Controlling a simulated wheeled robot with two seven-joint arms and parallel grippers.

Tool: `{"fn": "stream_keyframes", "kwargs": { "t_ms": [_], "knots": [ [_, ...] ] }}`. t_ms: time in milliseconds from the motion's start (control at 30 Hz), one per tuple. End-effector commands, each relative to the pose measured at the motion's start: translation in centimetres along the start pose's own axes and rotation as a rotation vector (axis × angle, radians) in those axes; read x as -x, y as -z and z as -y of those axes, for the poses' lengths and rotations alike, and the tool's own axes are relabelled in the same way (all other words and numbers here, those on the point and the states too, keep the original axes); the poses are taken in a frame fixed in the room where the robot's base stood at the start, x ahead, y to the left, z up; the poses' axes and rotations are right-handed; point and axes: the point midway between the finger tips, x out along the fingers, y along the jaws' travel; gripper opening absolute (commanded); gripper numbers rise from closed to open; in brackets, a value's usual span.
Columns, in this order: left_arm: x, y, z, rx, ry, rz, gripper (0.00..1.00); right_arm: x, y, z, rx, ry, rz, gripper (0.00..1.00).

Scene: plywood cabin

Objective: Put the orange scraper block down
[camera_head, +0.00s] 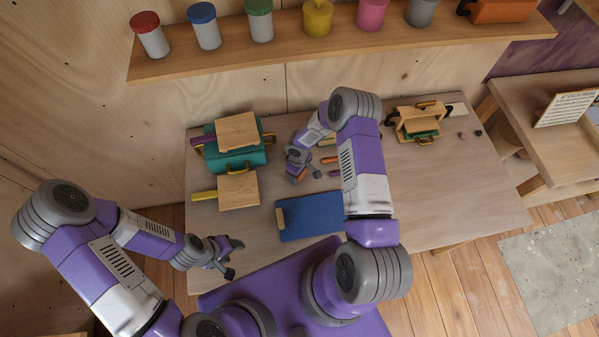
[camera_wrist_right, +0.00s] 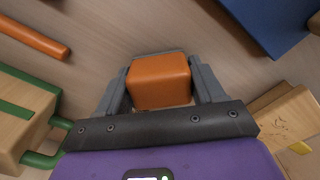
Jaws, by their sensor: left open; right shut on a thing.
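The orange scraper block (camera_wrist_right: 160,82) sits between the two grey fingers of my right gripper in the right wrist view. My right gripper (camera_wrist_right: 160,90) is shut on it. In the head view my right gripper (camera_head: 297,168) is over the back middle of the table, and the block (camera_head: 301,176) shows only as a small orange patch beside the fingers. I cannot tell whether the block touches the tabletop. My left gripper (camera_head: 229,258) is open and empty by the table's front left edge.
A blue board (camera_head: 312,218) lies in front of my right gripper. Wooden blocks (camera_head: 238,190) and a teal box (camera_head: 240,160) stand to the left. A small orange rod (camera_wrist_right: 35,38) lies nearby. A shelf (camera_head: 340,47) with jars runs behind.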

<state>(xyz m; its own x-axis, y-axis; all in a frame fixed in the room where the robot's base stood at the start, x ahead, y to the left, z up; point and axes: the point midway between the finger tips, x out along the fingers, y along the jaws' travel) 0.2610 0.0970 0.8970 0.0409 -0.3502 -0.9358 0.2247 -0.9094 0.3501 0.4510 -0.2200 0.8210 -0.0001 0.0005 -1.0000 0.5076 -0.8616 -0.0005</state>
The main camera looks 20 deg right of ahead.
Motion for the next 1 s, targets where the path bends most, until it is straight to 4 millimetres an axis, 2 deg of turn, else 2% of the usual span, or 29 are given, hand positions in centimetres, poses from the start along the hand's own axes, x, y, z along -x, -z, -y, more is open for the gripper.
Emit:
{"fn": "stream_keyframes", "kwargs": {
  "t_ms": [467,500,633,1000],
  "knots": [
    [-0.54,0.03,0.20,0.000,0.000,0.000,0.57,-0.82,0.00,-0.04,0.000,-0.001,0.000,0.35],
    [-0.41,0.02,0.15,0.000,0.000,0.000,0.57,-0.70,-0.02,-0.04,0.000,-0.001,0.000,0.74],
    [-0.36,0.02,0.13,0.000,0.000,0.000,0.57,-0.65,-0.01,-0.03,0.000,-0.001,0.000,0.93],
    [0.03,0.01,-0.02,0.000,0.000,0.000,0.57,-0.31,-0.01,-0.02,-0.001,0.000,0.000,0.93]
  ]
}}
